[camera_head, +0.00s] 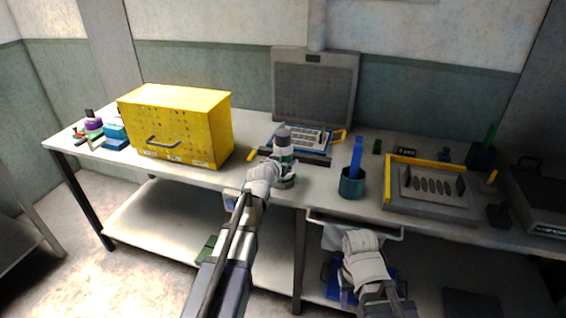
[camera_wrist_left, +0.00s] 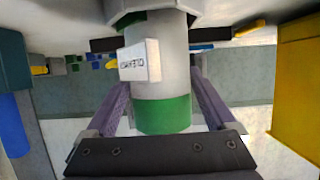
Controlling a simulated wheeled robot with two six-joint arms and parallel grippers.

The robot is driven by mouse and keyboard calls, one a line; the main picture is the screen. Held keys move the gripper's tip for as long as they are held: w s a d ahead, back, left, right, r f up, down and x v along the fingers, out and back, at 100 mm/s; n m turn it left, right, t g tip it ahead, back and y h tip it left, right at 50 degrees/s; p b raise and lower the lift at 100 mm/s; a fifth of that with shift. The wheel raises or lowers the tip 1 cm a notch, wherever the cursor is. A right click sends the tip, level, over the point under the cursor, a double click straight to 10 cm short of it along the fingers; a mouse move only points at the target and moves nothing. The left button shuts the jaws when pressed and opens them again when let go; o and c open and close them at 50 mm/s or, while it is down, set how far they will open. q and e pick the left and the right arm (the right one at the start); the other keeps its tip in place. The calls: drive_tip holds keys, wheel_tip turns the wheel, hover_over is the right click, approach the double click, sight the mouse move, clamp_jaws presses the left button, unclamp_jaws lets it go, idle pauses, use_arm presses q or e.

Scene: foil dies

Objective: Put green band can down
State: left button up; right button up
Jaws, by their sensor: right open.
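The green band can (camera_head: 284,142) is pale grey-white and stands upright at the front of the table, left of the middle in the head view. In the left wrist view, which looks turned over, the can (camera_wrist_left: 160,85) fills the middle, with a white lettered label and a green band. My left gripper (camera_head: 278,167) has one finger on each side of the can and looks closed on it. The gripper partly hides the can's lower part, so I cannot tell whether its base touches the table. My right gripper (camera_head: 362,237) is open and empty, low in front of the table edge.
A yellow drawer box (camera_head: 190,118) stands left of the can. A grey device (camera_head: 315,88) with a raised panel is behind it. To the right are a teal cup (camera_head: 351,188) holding a blue item and a yellow-edged tray (camera_head: 430,209).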

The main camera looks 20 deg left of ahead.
use_arm(q)
drive_tip(key=shift+o, duration=0.6)
drive_tip(key=shift+r, duration=0.15)
drive_tip(key=shift+s+r, duration=0.15)
drive_tip(key=shift+s, duration=0.05)
drive_tip(key=p+v, duration=0.5)
drive_tip(key=v, duration=0.7)
drive_tip(key=s+d+f+m+g+h, duration=0.25)
drive_tip(key=s+d+f+g, duration=0.6)
drive_tip(key=d, duration=0.65)
drive_tip(key=s+d+f+g+y, duration=0.1)
drive_tip(key=s+f+g+y, duration=0.1)
drive_tip(key=s, duration=0.6)
drive_tip(key=s+d+f+g+y, duration=0.1)
drive_tip(key=s+f+g+y, duration=0.1)
drive_tip(key=s, duration=0.6)
drive_tip(key=shift+s+f+m+g, duration=0.2)
drive_tip(key=shift+f+m+g, duration=0.3)
drive_tip(key=shift+g, duration=0.25)
